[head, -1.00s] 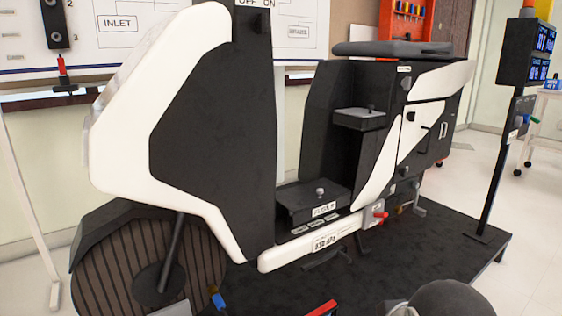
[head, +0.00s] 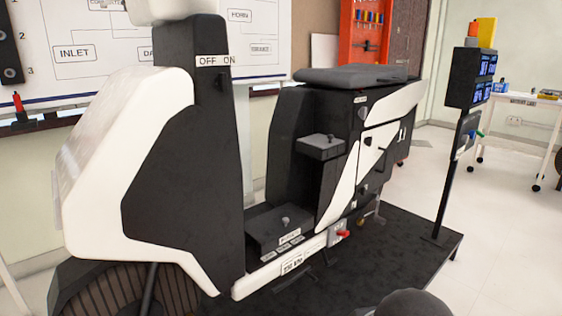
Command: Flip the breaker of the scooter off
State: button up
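The scooter, a white and black model, stands on a dark platform (head: 400,245) in the head view. Its front column (head: 205,130) bears an OFF ON label (head: 215,61) with a small dark switch (head: 222,78) just below it; its position is too small to tell. Low on the scooter's side is a small grey box with a red lever (head: 342,234). No part is legibly marked as the breaker, so I cannot tell which one it is. My gripper is not in view. A dark rounded shape at the bottom edge looks like part of my arm.
A dark post (head: 446,185) with a display box (head: 472,80) stands on the platform's right end. A white cart (head: 525,98) is farther right. A whiteboard (head: 70,85) and an orange tool panel (head: 368,30) are behind. Pale floor (head: 500,240) at right is open.

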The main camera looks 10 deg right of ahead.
aim_at(340, 233)
jog(key=i+l, duration=0.8)
jog(key=l, duration=0.2)
